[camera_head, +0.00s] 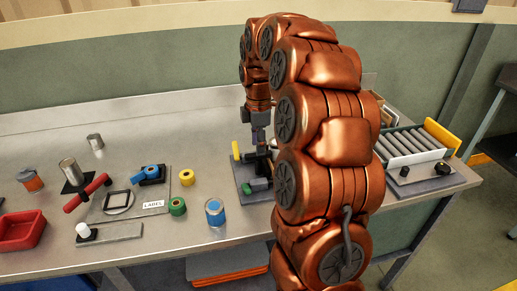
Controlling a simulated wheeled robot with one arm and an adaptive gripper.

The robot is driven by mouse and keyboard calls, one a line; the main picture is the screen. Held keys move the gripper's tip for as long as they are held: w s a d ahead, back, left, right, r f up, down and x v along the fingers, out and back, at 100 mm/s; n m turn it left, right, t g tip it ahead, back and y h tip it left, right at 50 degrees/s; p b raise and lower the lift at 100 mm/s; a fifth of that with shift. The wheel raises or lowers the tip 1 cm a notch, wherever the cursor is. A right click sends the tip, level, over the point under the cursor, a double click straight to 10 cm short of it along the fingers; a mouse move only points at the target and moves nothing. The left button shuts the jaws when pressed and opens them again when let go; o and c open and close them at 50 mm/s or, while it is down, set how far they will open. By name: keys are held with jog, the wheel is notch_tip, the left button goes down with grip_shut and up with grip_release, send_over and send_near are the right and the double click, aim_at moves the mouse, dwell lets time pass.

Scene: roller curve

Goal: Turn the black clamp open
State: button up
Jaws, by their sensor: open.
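The black clamp (263,163) appears as a small dark shape on a grey base plate (248,194) near the middle of the bench. A green block (257,185) sits at the front of this plate, and a yellow upright piece (236,150) stands at its back left. My gripper (261,146) points down just above the clamp, with my copper arm curving over it from the right. My gripper is open, but its fingers look small and dark here. I cannot tell whether they touch the clamp. My arm hides the right side of the plate.
A roller conveyor (410,145) with a yellow end stands right of my arm. A blue can (215,212), green roll (177,206) and yellow roll (187,177) stand left of the plate. A red tray (22,230) is far left.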

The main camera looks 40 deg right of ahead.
jog(key=shift+f, duration=1.5)
grip_shut()
